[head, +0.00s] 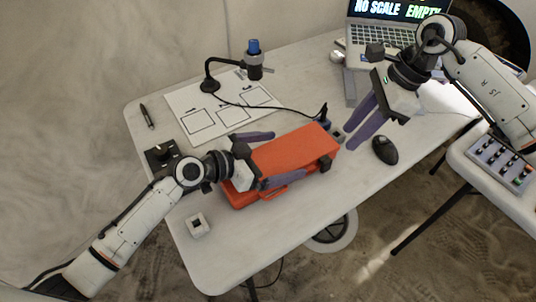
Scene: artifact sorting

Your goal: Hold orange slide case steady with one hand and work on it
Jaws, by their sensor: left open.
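The orange slide case (291,150) lies closed on the table, its handle on the near long side. My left gripper (289,155) is open at the case's left end. One purple finger lies along the far side and the other along the near side; I cannot tell whether they touch it. The gripper body hides part of the case's left end. My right gripper (377,134) is open and empty, above the table to the right of the case, its fingers pointing down and apart from the case.
A white sheet with printed boxes (240,115), a stand-mounted microscope camera (254,65) and a pen (147,116) lie behind the case. A black mouse (385,150) is at right, a laptop (385,35) at back right. The front table area (235,245) is clear.

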